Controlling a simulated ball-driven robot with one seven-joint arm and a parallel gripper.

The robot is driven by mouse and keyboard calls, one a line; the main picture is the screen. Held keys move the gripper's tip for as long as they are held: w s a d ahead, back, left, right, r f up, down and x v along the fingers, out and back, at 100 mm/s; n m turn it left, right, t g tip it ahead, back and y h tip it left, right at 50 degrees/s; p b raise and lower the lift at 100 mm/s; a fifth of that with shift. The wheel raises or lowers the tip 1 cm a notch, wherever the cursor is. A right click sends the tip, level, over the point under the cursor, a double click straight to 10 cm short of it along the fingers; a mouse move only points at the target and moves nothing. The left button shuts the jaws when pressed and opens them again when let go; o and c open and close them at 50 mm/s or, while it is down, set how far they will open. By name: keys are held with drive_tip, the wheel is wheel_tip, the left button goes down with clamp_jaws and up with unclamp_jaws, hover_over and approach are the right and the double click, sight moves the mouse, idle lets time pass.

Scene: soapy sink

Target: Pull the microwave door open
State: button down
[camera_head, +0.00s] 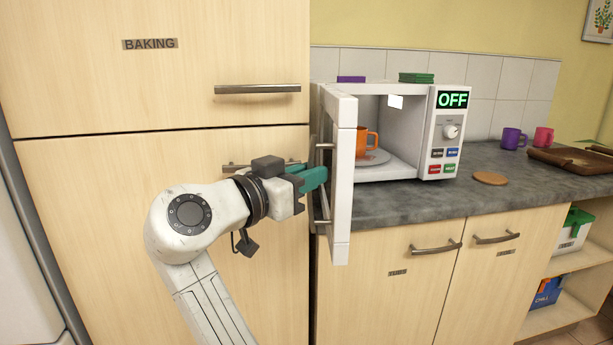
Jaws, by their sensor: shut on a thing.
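The white microwave (395,130) stands on the counter with its panel reading OFF. Its door (342,180) is swung wide open toward the front left, seen nearly edge-on. An orange mug (366,143) stands on the plate (374,157) inside the microwave. My gripper (322,178) has teal fingers and is shut on the door's metal handle (326,146), on the left side of the door. The exact contact of the fingertips is partly hidden by the door's edge.
A tall cabinet (100,210) with handles stands close on the left, behind my arm. The grey counter (455,190) holds a round coaster (490,178), purple (511,138) and pink (543,137) mugs and a brown tray (570,161). Green (416,77) and purple (351,79) items lie on the microwave.

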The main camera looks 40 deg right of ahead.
drive_tip(key=c, duration=1.1)
unclamp_jaws()
drive_tip(key=shift+w+d, duration=0.15)
drive_tip(key=shift+d, duration=0.5)
drive_tip(key=shift+a, duration=0.3)
drive_tip(key=a, duration=1)
drive_tip(key=shift+s+a, duration=0.25)
drive_tip(key=shift+a, duration=0.1)
